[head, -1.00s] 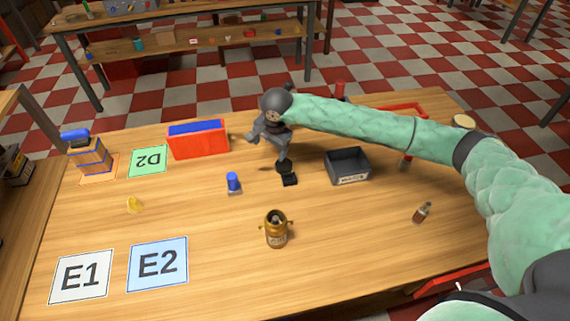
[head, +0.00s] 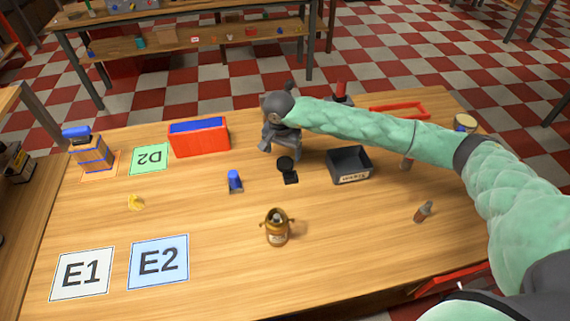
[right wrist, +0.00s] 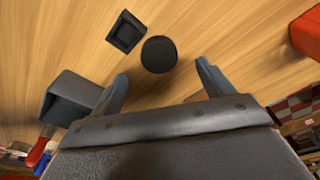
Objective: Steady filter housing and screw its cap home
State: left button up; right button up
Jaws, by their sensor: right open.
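A brass-coloured vessel with small side lugs and a pale label, which looks like the filter housing (head: 277,229), stands upright near the table's front middle. Its top shows a dark centre. A round black piece, which may be the cap (head: 286,163), lies behind it, beside a small square black block (head: 290,178). My right gripper (head: 281,153) is open and empty just behind the round piece. In the right wrist view the round piece (right wrist: 158,54) shows beyond and between the open fingertips (right wrist: 161,72), apart from both. My left gripper is not in view.
A dark grey bin (head: 350,166) stands right of the gripper, a red box (head: 199,140) to its left. A blue-topped piece (head: 235,181) and a small bottle (head: 423,212) stand nearby. Cards E1 (head: 82,274) and E2 (head: 159,262) lie front left. The table between is mostly clear.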

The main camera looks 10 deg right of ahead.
aim_at(285, 162)
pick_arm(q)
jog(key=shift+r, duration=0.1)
pick_arm(e)
jog(key=shift+f, duration=0.4)
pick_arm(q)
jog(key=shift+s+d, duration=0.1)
pick_arm(e)
jog(key=shift+f, duration=0.1)
jog(key=shift+f, duration=0.25)
jog(key=f, duration=0.4)
jog(key=shift+w+d, duration=0.3)
jog(key=shift+w, duration=0.05)
jog(key=shift+f, duration=0.2)
jog(key=shift+c, duration=0.7)
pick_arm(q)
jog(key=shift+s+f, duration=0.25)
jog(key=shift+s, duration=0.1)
pick_arm(e)
jog(key=c, duration=0.9)
